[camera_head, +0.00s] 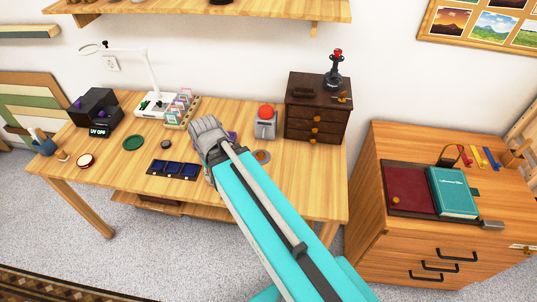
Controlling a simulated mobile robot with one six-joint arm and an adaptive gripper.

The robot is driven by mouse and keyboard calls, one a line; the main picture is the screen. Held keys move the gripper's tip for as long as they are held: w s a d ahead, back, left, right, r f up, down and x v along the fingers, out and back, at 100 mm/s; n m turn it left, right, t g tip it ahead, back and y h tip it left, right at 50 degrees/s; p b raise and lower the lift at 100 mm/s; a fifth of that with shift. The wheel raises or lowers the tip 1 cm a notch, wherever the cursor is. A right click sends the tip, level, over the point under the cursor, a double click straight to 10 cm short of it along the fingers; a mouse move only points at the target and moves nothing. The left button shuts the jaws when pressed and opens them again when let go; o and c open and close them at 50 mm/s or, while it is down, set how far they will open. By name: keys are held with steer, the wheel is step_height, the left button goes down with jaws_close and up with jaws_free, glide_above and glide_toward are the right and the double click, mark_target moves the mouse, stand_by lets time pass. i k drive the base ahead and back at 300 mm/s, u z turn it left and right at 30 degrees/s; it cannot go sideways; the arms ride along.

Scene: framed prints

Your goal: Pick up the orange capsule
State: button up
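I cannot make out for certain which item is the orange capsule. A small orange item (396,200) lies on a dark red panel (408,183) on the right cabinet. Another small orange item (343,97) lies on top of the dark wooden drawer box (303,92), beside a joystick-like object. My gripper (207,128) is over the middle of the desk, seen from behind at the end of my teal arm, well left of both items. Its fingertips are too small and turned away to show whether they are open. My arm hides part of the desk.
The wooden desk (225,112) holds a white lamp (154,103), a black box (96,108), dark blue trays (174,169) and a red-topped device (266,122). A teal book (453,192) lies on the wooden cabinet (390,145). A shelf (210,10) hangs above.

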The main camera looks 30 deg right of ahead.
mark_target(260, 154)
steer(key=z, duration=1.1)
steer(key=k, duration=0.95)
steer(key=u, duration=0.3)
steer(key=i, duration=0.5)
steer(key=u, duration=0.05)
